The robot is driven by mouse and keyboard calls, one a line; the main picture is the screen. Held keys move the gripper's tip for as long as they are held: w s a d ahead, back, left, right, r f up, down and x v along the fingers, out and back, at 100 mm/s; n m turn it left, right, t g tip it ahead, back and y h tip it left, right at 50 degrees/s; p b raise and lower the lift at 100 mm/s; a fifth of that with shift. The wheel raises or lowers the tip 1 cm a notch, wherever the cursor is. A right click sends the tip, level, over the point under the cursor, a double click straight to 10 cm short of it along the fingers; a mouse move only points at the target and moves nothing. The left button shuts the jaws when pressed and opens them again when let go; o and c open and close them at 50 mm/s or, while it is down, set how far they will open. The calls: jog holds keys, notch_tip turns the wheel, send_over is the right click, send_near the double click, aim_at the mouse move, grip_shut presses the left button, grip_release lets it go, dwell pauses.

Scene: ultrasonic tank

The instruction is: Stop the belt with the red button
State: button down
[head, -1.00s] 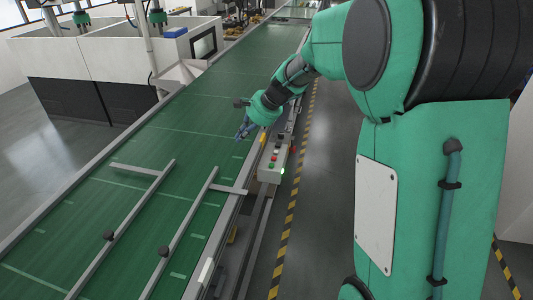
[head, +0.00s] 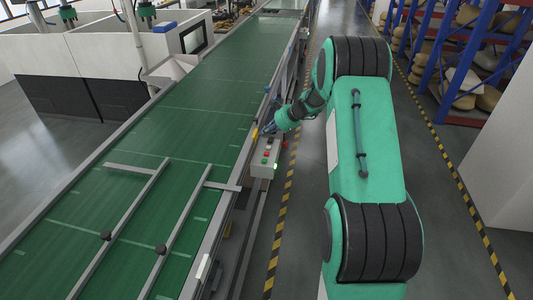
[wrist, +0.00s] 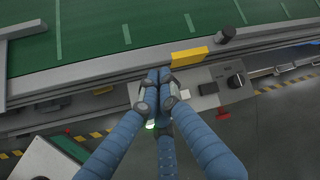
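The control box (head: 262,169) is a light grey panel on the right side rail of the green belt (head: 190,120). A red button (head: 267,153) shows on its top, and a green light glows at its near end. My gripper (head: 267,129) is over the far end of the box in the head view. In the wrist view my gripper (wrist: 160,75) has its blue fingers drawn together at the tips, with nothing seen between them.
A yellow block (wrist: 189,56) sits on the belt's rail close to my fingertips. Metal guide bars (head: 125,225) stand over the near belt. A white machine (head: 90,55) is on the left, shelving (head: 470,45) on the right. The floor aisle beside the belt is clear.

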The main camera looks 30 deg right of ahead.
aim_at(267, 154)
jog(key=shift+w+d+f+m, duration=0.15)
jog(key=shift+d+f+m, duration=0.15)
jog(key=shift+d+f, duration=0.5)
jog(key=shift+f+b, duration=2.45)
jog(key=shift+f, duration=1.85)
jog(key=shift+f, duration=0.15)
jog(key=shift+f+b, duration=0.25)
jog(key=shift+b, duration=0.05)
jog(key=shift+f+b, duration=0.3)
jog(key=shift+f, duration=0.1)
jog(key=shift+r, duration=0.1)
jog(key=shift+r+p, duration=0.45)
jog(key=shift+r, duration=0.25)
